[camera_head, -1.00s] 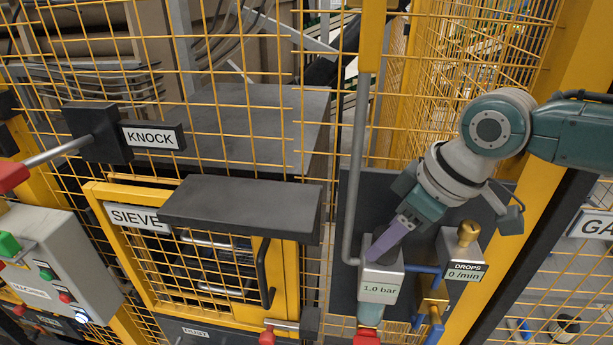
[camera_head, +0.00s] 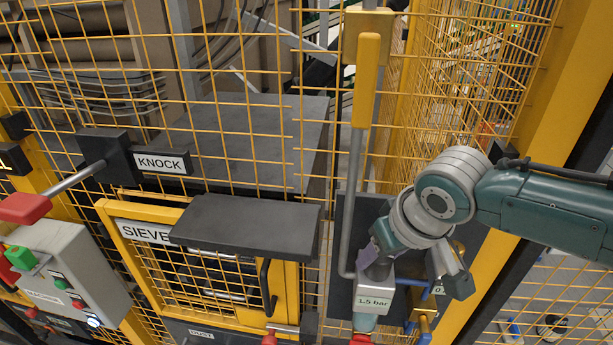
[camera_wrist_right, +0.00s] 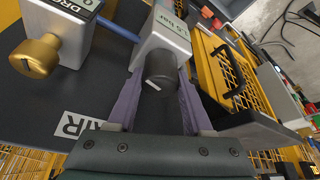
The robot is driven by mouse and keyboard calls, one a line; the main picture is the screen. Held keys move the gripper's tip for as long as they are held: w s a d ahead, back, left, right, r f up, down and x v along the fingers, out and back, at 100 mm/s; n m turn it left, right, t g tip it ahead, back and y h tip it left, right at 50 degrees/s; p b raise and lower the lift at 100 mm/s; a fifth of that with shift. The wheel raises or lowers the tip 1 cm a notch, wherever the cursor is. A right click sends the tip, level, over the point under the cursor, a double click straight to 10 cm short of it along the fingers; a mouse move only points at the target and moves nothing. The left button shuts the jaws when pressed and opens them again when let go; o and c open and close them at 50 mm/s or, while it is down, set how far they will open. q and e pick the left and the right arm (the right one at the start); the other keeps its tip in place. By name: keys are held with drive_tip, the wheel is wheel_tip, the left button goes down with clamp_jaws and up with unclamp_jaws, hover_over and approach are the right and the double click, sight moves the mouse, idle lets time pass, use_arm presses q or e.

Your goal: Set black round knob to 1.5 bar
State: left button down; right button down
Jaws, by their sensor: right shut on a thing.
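The black round knob (camera_wrist_right: 160,68) with a white mark sits on the face of the grey regulator block (camera_head: 374,295). The label on the block (camera_head: 373,302) reads 1.5 bar in the head view. My right gripper (camera_head: 371,257) is at the top of this block, its purple fingers one on each side of the knob and shut on it. The right gripper also shows in the right wrist view (camera_wrist_right: 158,85). In the head view the gripper mostly hides the knob. My left gripper is not in view.
A brass knob (camera_wrist_right: 35,56) on the DROPS block is beside the regulator, joined by a blue pipe (camera_wrist_right: 118,28). A grey pipe with a yellow handle (camera_head: 367,80) rises left of it. The SIEVE door (camera_head: 145,231) and dark ledge (camera_head: 246,225) are further left.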

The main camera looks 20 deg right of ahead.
drive_tip(key=shift+r+m, duration=0.1)
drive_tip(key=shift+m, duration=0.4)
drive_tip(key=c, duration=0.6)
unclamp_jaws()
drive_tip(key=shift+s+r+p, duration=0.15)
drive_tip(key=shift+r+p, duration=0.15)
drive_tip(key=shift+r, duration=0.05)
drive_tip(key=v, duration=0.9)
drive_tip(key=shift+a, duration=0.15)
